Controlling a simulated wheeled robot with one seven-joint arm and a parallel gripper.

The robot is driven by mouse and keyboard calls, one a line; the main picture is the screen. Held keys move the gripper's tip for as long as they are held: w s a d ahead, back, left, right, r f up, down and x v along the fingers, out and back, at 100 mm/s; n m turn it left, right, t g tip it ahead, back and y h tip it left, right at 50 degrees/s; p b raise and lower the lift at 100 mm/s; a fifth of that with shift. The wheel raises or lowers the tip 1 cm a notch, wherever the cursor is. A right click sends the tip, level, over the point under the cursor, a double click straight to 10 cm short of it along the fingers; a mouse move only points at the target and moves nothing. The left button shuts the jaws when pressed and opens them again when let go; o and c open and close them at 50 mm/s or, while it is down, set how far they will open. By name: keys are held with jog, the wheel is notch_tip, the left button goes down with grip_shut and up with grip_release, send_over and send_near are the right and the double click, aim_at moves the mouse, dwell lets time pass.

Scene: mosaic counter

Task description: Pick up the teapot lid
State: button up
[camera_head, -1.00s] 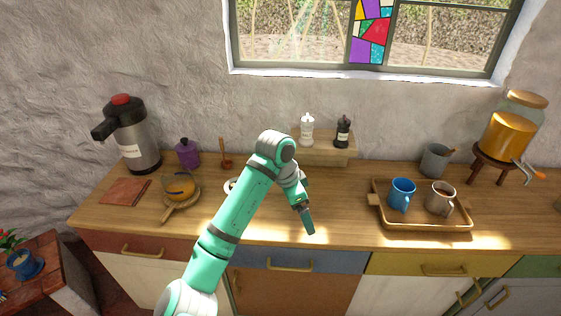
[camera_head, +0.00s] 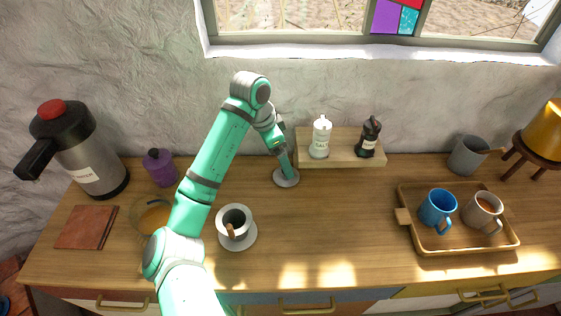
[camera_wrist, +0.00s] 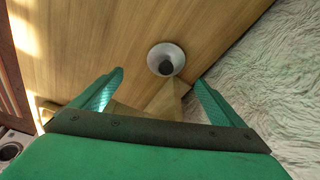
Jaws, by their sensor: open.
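A pale round lid-like disc (camera_head: 287,182) lies on the counter just left of the small wooden shelf. In the wrist view the disc (camera_wrist: 154,53) has a dark round knob at its middle; I take it to be the teapot lid. My gripper (camera_head: 284,166) is above it, pointing down and partly hiding it in the head view. In the wrist view my gripper (camera_wrist: 159,77) is open and empty, with the disc ahead between its two spread fingers. A glass pot of amber liquid (camera_head: 153,216) stands at the left, partly hidden by my arm.
The wooden shelf (camera_head: 318,167) holds a white and a black shaker. A cup on a saucer (camera_head: 246,244) stands in front. A tray (camera_head: 440,247) with two mugs is at right. A flask (camera_head: 86,160) and purple pot (camera_head: 159,168) are at left. The centre counter is clear.

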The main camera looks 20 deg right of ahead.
send_over(282, 177)
notch_tip(282, 177, down, 5)
jog(key=shift+s+f, duration=0.1)
jog(key=shift+f, duration=0.1)
jog(key=shift+a+x, duration=0.1)
jog(key=shift+x, duration=1.2)
jog(key=shift+a+x, duration=0.15)
jog(key=shift+x, duration=1.2)
jog(key=shift+c, duration=0.6)
jog(key=shift+w, duration=0.2)
jog(key=c, duration=1)
